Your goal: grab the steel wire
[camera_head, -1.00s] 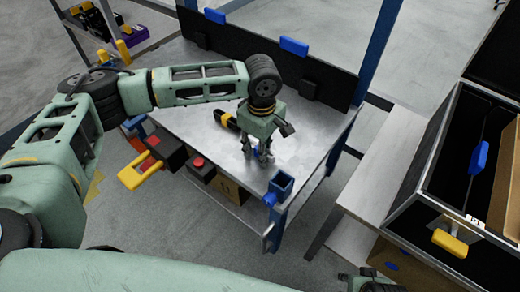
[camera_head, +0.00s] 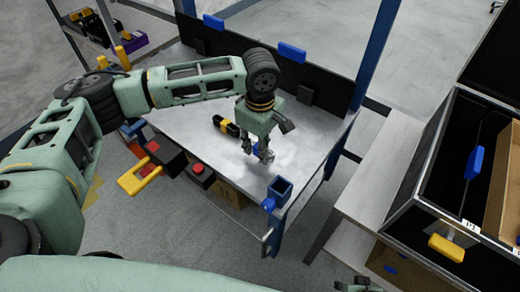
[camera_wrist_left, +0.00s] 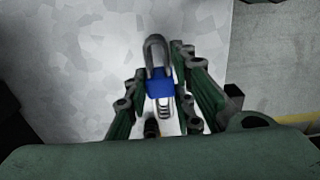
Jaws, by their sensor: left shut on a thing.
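The steel wire (camera_wrist_left: 155,50) shows in the left wrist view as a grey metal loop with a blue sleeve around its middle. It lies between the fingers of my left gripper (camera_wrist_left: 160,75), which is shut on it. In the head view my left gripper (camera_head: 262,156) points down over the grey metal tabletop (camera_head: 185,115). Only a small blue bit of the wire shows there beside the fingers. I cannot tell whether the wire still touches the tabletop. A part of my right gripper (camera_head: 358,285) shows at the bottom edge, too cut off to read its jaws.
A black and yellow tool (camera_head: 226,126) lies on the tabletop left of my gripper. A blue holder (camera_head: 279,190) is at the table's front corner. Red and yellow handled items hang at the left front. An open black case (camera_head: 425,185) stands at right. A black panel backs the table.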

